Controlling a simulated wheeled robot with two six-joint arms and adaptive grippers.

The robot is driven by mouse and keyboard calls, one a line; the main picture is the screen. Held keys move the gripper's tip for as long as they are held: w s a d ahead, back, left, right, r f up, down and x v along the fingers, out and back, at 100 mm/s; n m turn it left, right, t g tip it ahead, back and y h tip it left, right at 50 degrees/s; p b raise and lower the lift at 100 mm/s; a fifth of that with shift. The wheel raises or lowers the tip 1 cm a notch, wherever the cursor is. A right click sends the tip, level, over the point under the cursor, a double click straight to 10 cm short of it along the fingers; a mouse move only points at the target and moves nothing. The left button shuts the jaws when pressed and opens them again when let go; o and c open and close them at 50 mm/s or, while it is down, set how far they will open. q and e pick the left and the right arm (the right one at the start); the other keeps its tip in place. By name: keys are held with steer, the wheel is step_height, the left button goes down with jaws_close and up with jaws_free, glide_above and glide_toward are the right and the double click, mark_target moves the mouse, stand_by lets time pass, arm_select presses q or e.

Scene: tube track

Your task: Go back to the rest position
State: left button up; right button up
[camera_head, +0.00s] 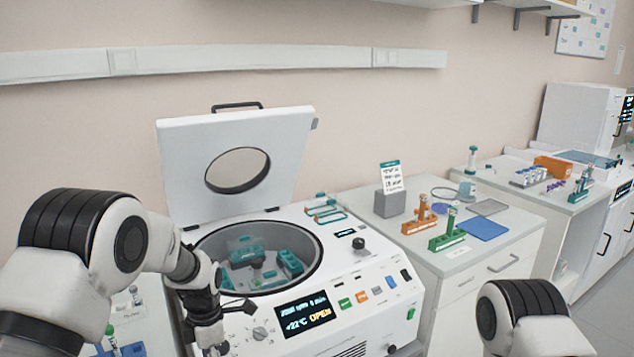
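My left arm comes in from the left, and its dark gripper (210,338) hangs at the front left of the centrifuge (345,275). Its fingertips are at or below the bottom edge, so I cannot tell whether it is open or shut. Only a rounded link of my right arm shows at the bottom right; the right gripper is out of view.
An orange rack (419,222) and a green rack (447,242) stand on the counter right of the centrifuge, beside a blue mat (483,229). A grey block (389,204) holds a sign. More racks stand on the farther right counter. A wall rail (220,60) runs behind.

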arm_select(q)
steer(key=s+a+f+m+g, duration=0.1)
steer(key=s+f+g, duration=0.1)
steer(key=s+f, duration=0.7)
steer(key=s+a+f+m+g, duration=0.1)
steer(key=s+a+f+g, duration=0.1)
steer(key=s+f, duration=0.7)
steer(key=s+f+m+t, duration=0.1)
steer(key=s+m+t, duration=0.4)
steer(key=s+m, duration=0.9)
steer(key=m, duration=0.7)
steer(key=shift+s+a+m, duration=0.3)
steer(key=shift+s+a, duration=0.1)
